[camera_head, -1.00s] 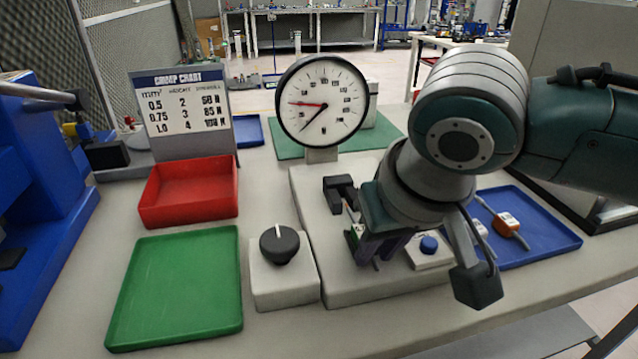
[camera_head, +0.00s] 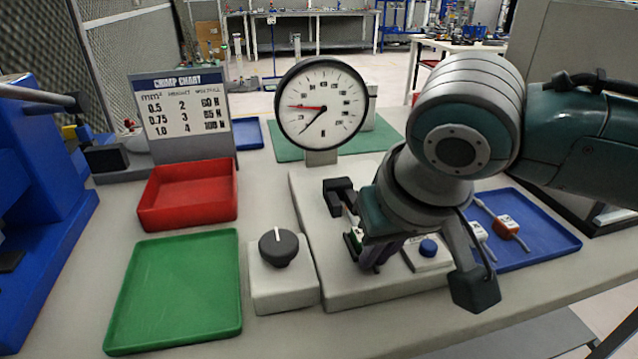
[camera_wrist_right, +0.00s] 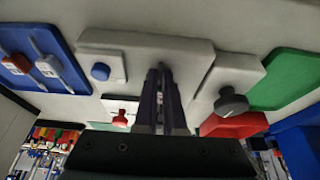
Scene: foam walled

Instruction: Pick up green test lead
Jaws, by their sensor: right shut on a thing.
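The green test lead (camera_head: 354,240) shows only as a small green and white part at the left side of my right gripper, over the pale base plate. The rest of it is hidden by the gripper. My right gripper (camera_head: 374,258) points down at the plate with its fingers close together, shut on the lead. In the right wrist view the fingers of the right gripper (camera_wrist_right: 161,80) stand nearly together, and what is between them is hard to see. My left gripper is not in view.
A dial gauge (camera_head: 322,105) stands behind the base plate (camera_head: 335,285), with a black clamp (camera_head: 340,190) on it. A blue button (camera_head: 428,247) and black knob (camera_head: 279,246) are nearby. Red (camera_head: 188,215) and green (camera_head: 175,300) trays lie left; a blue tray (camera_head: 545,240) with leads lies right.

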